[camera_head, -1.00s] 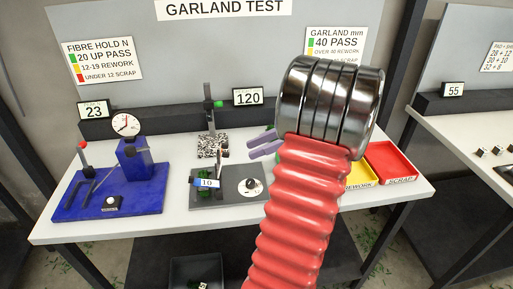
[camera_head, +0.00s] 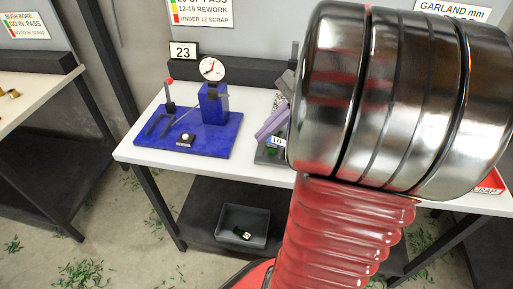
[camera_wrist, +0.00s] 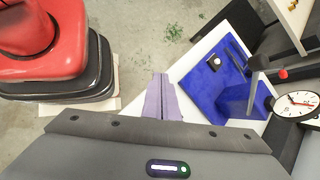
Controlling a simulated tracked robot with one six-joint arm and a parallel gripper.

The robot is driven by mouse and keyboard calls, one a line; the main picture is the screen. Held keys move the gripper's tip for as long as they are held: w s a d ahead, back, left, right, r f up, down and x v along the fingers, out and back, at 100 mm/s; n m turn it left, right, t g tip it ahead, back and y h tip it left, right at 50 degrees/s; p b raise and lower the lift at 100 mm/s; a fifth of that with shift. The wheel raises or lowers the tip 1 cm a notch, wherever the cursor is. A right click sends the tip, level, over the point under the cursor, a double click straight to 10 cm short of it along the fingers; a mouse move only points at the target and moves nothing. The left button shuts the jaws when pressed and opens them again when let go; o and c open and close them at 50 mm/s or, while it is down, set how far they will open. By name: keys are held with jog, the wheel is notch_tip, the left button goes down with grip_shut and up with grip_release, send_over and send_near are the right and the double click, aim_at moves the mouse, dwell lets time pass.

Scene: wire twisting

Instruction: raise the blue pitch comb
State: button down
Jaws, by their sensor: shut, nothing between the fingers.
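I cannot make out a blue pitch comb for certain in either current view. A small blue-edged tag marked 10 (camera_head: 276,141) shows at the grey fixture on the white bench, partly hidden behind my arm. My gripper (camera_head: 268,128) shows as pale purple fingers just above and left of that tag; I cannot tell how far apart they are in depth. In the wrist view my gripper (camera_wrist: 161,80) is shut and empty, its two fingers side by side over the floor and the bench's edge.
A blue fixture plate (camera_head: 215,140) with a dial gauge (camera_head: 211,69) stands on the white bench (camera_head: 140,150); the plate also shows in the wrist view (camera_wrist: 203,83). A grey bin (camera_head: 231,224) sits on the dark shelf below. My red and metal arm blocks the right side.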

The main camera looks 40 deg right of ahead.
jog(key=s+a+n+h, duration=0.1)
jog(key=a+n+h, duration=0.2)
jog(key=a+n, duration=0.6)
jog(key=s+a+n+t+h, duration=0.1)
jog(key=a+n+h, duration=0.2)
jog(key=a+n, duration=0.7)
jog(key=a, duration=0.3)
jog(key=shift+s+n+h, duration=0.3)
jog(key=shift+h, duration=0.1)
